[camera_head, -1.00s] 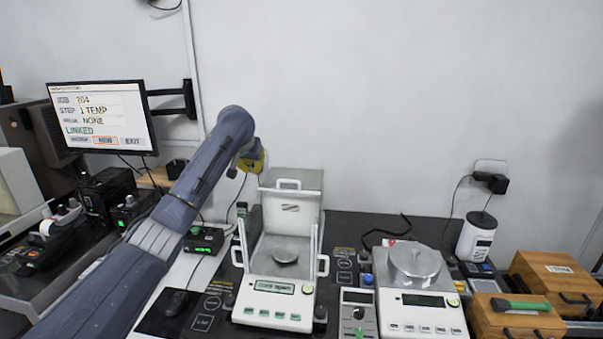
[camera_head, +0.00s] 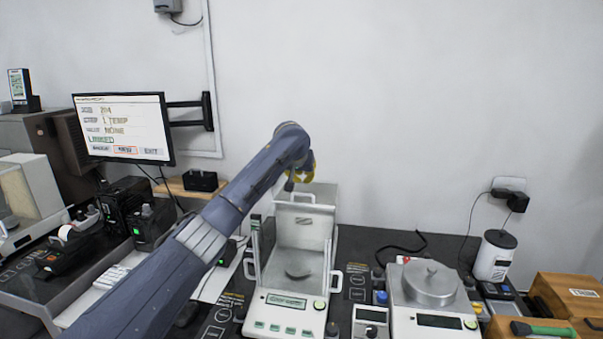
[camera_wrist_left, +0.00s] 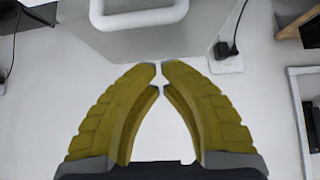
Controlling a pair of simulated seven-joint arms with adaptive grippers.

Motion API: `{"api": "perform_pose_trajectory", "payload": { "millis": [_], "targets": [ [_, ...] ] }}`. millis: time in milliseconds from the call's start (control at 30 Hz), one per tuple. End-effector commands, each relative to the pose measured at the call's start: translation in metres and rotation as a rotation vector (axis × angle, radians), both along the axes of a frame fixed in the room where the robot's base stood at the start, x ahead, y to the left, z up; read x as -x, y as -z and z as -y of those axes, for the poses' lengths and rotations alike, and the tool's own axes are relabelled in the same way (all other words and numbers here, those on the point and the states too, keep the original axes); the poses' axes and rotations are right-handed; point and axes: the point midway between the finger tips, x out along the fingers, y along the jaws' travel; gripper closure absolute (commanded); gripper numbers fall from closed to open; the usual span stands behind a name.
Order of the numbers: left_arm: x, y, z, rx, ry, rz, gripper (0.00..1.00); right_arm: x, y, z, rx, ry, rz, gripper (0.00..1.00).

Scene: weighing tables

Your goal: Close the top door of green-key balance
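The green-key balance (camera_head: 283,326) stands at the front centre, with green keys and a glass draft shield. Its pan (camera_head: 298,271) shows through the open top. The top door (camera_head: 322,193) is at the rear of the shield, with a white handle (camera_head: 303,193). My left gripper (camera_head: 303,172) is just above and behind this handle. In the left wrist view its yellow fingers (camera_wrist_left: 161,76) are drawn together, tips almost meeting, with nothing between them. A white handle (camera_wrist_left: 138,18) shows beyond the tips, apart from them. My right gripper is not in view.
A second balance (camera_head: 436,322) with a round metal cover (camera_head: 430,283) stands to the right. Wooden boxes (camera_head: 560,292) are at the far right. A monitor (camera_head: 122,127) is at left. The wall is close behind the table. My left arm crosses the left foreground.

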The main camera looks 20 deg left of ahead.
Motion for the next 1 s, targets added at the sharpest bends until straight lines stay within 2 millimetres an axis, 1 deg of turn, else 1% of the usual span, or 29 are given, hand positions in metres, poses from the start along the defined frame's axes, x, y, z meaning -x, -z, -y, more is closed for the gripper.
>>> {"api": "perform_pose_trajectory", "payload": {
  "millis": [233, 700, 1000],
  "targets": [
    [-0.013, 0.015, -0.001, -0.001, 0.001, 0.0, 1.0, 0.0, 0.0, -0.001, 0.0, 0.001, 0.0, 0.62],
    [0.015, 0.02, 0.002, -0.001, 0.003, 0.001, 1.0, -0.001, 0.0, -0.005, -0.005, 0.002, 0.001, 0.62],
    [0.025, 0.022, 0.002, -0.001, 0.001, 0.001, 1.0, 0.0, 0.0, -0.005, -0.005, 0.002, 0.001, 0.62]
  ]
}}
